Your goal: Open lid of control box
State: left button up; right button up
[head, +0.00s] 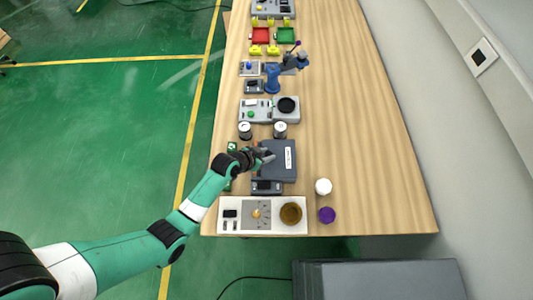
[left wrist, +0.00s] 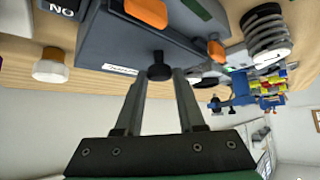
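The dark grey control box (head: 277,172) stands on the near part of the table, with a white label on top. Its lid looks closed. In the left wrist view the box (left wrist: 105,40) fills the upper middle, with orange parts and a black knob (left wrist: 160,71). My left gripper (head: 266,155) is at the left side of the box in the head view. In the left wrist view its two fingers (left wrist: 160,76) are apart, with the knob between or just beyond their tips. Contact with the knob cannot be told. My right gripper is not in view.
A white panel (head: 231,226) with a brown dish lies in front of the box. A white jar (head: 323,186) and a purple cap (head: 327,215) stand to the right. Two cylinders (head: 245,130) (head: 280,129) stand behind. The table's right side is clear.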

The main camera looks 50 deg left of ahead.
pick_arm(q)
grip_shut()
dwell(1.1)
